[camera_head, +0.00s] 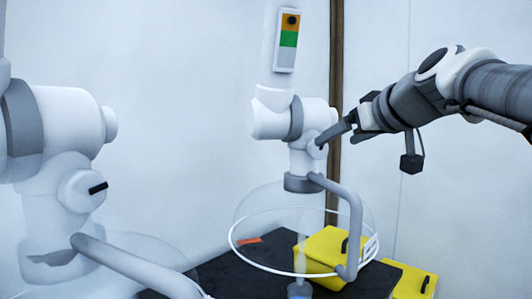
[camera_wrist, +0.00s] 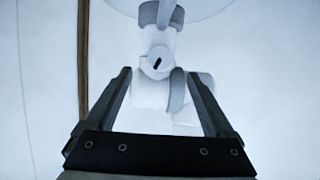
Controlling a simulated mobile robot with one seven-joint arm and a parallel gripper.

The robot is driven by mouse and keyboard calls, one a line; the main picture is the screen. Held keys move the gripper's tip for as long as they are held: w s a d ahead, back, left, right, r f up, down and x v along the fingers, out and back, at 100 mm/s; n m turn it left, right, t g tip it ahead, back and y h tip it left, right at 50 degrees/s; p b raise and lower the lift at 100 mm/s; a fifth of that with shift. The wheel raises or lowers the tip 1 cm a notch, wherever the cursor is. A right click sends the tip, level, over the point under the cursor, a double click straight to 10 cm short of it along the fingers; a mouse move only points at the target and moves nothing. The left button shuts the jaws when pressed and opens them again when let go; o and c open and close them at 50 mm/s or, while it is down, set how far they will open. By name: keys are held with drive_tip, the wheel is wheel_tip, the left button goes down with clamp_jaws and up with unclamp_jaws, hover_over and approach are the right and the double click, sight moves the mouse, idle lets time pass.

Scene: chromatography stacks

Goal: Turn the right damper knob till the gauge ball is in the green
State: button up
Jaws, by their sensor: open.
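The right damper knob (camera_head: 315,151) is a white round knob on the side of the right white duct joint. In the wrist view the knob (camera_wrist: 153,67) shows a short black bar, tilted. The gauge (camera_head: 286,52) above it has orange, green and grey bands from top to bottom. The black gauge ball (camera_head: 292,20) is in the orange band at the top. My gripper (camera_head: 335,141) is open at the knob, coming from the right. In the wrist view the knob appears between the tips of my gripper (camera_wrist: 158,72). I cannot tell whether the fingers touch it.
A second damper knob (camera_head: 82,190) with a black bar is on the left duct.

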sight(321, 150)
drive_tip(key=x, duration=0.8)
drive_tip(key=shift+w+b, duration=0.1)
drive_tip(key=shift+b, duration=0.25)
drive_tip(key=c, duration=1.3)
drive_tip(key=shift+d+f+m+y+b, duration=0.1)
drive_tip(key=shift+f+m+y+b, duration=0.1)
drive_tip(key=shift+m+y+b, duration=0.65)
drive_tip(key=shift+c, duration=0.2)
drive_tip(key=shift+r+m+y, duration=0.15)
drive_tip(key=shift+m+y, duration=0.2)
drive_tip(key=shift+m, duration=0.4)
drive_tip(key=o, duration=1.3)
drive_tip(key=shift+o, duration=0.2)
